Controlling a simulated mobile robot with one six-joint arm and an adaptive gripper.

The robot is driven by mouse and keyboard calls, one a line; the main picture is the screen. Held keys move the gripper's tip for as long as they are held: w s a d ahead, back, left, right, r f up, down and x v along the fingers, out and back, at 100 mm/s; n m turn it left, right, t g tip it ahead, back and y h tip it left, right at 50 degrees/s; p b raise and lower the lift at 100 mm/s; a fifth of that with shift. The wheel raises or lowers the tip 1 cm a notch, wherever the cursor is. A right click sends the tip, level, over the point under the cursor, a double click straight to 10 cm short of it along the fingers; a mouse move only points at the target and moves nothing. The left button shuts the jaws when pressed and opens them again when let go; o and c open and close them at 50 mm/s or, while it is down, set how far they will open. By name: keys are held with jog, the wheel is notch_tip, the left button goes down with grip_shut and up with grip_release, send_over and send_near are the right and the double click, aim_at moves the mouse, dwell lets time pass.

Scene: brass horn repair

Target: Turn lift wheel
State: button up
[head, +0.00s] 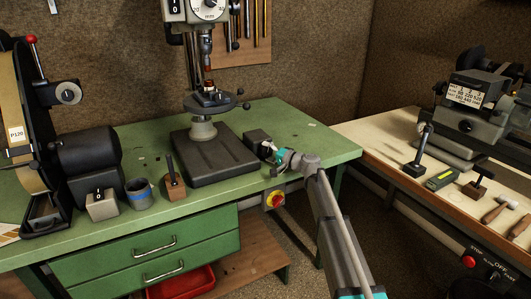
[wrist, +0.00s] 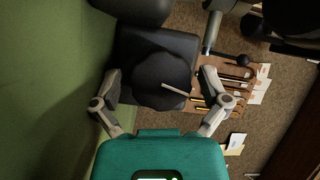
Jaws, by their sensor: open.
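A dark round wheel or knob (wrist: 155,72) with a pale bar across its face shows in the wrist view. It sits on the front of a dark box (wrist: 190,50), and I cannot tell for sure that it is the lift wheel. In the head view this box (head: 256,135) stands on the green bench, right of the drill press base. My gripper (head: 268,150) is at the box's near right side. In the wrist view my open gripper (wrist: 160,76) has one finger on each side of the wheel. I cannot tell whether the fingers touch it.
The drill press base (head: 215,158) stands left of the box on the green bench (head: 130,220). Its table (head: 215,104) with a handle is above. A wooden bench (head: 385,145) with a machine stands right.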

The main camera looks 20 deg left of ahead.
jog(key=shift+w+d, duration=0.3)
jog(key=shift+d, duration=0.05)
jog(key=w+d+t+h, duration=0.1)
jog(key=w+d, duration=0.2)
jog(key=d, duration=0.3)
jog(key=w+d+m+t+h+p, duration=0.1)
jog(key=w+d+t, duration=0.1)
jog(key=d, duration=0.5)
jog(key=w+d+t+h+p, duration=0.1)
jog(key=w+d, duration=0.3)
jog(key=d, duration=0.3)
jog(key=shift+m+t, duration=0.4)
jog(key=s+d+f+n+g+h+b, duration=0.1)
jog(key=s+d+f+g+h, duration=0.4)
jog(key=s+d, duration=0.55)
jog(key=s+d+f+n+h, duration=0.1)
jog(key=s+d+f+h, duration=0.2)
jog(key=s+d+f, duration=0.7)
jog(key=s+d+f+n+g+h+b, duration=0.1)
jog(key=s+d+f+g+h, duration=0.25)
jog(key=s, duration=1.05)
jog(key=s+d+r+m+h, duration=0.1)
jog(key=s+d+r+h, duration=0.15)
jog(key=s+d, duration=0.4)
notch_tip(320, 180, up, 15)
jog(key=p, duration=1.6)
jog(key=shift+w+d+p, duration=0.15)
jog(key=shift+w+p, duration=0.2)
jog(key=shift+f+g, duration=0.15)
jog(key=shift+g, duration=0.1)
